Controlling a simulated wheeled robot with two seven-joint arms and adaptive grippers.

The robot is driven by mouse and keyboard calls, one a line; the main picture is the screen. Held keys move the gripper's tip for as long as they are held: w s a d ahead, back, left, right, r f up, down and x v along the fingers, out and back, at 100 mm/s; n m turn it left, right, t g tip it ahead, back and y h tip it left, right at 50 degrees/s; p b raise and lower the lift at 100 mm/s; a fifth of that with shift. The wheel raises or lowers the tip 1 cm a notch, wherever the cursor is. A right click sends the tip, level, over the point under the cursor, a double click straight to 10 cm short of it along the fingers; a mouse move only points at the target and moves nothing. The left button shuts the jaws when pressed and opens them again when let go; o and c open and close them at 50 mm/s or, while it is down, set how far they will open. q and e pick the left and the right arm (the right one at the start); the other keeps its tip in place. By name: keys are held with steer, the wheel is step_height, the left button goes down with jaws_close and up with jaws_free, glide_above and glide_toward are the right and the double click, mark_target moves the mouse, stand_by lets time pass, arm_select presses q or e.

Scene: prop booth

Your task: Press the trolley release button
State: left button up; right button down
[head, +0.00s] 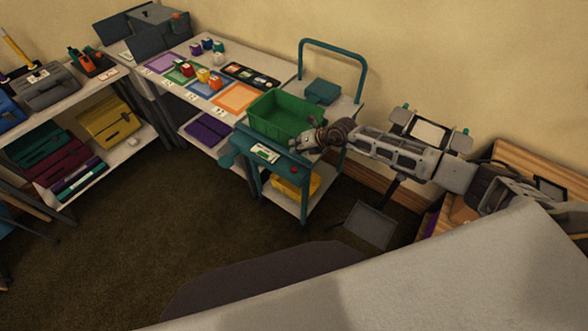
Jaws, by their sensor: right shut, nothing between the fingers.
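The trolley (283,166) stands in the middle of the head view, with a teal frame, a raised handle and a teal front panel. On that panel are a small white-and-green label (265,153) and a small red spot (292,170) that looks like a button; its lettering is too small to read. My right gripper (306,142) comes in from the right, shut and empty, close above the right end of the panel beside the green crate. I cannot tell whether it touches the trolley. My left gripper is out of view.
A green crate (290,114) and a teal box (322,91) sit on the trolley's top; a yellow bin (300,184) is on its lower shelf. A table with coloured mats (236,97) adjoins at left. A shelf unit stands further left. Brown floor (160,225) is open in front.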

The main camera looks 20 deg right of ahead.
steer(key=shift+f, duration=0.15)
steer(key=b, duration=0.6)
glide_above(295, 167)
steer(key=shift+f, duration=2.9)
steer(key=shift+f+b, duration=0.6)
steer(key=shift+f, duration=0.7)
steer(key=shift+s+f+b, duration=0.1)
steer(key=shift+f+b, duration=0.2)
steer(key=shift+f, duration=0.65)
steer(key=shift+r, duration=0.15)
steer(key=shift+r+p, duration=0.8)
steer(key=shift+p, duration=0.15)
steer(key=shift+r+p, duration=2.4)
steer(key=shift+r, duration=0.15)
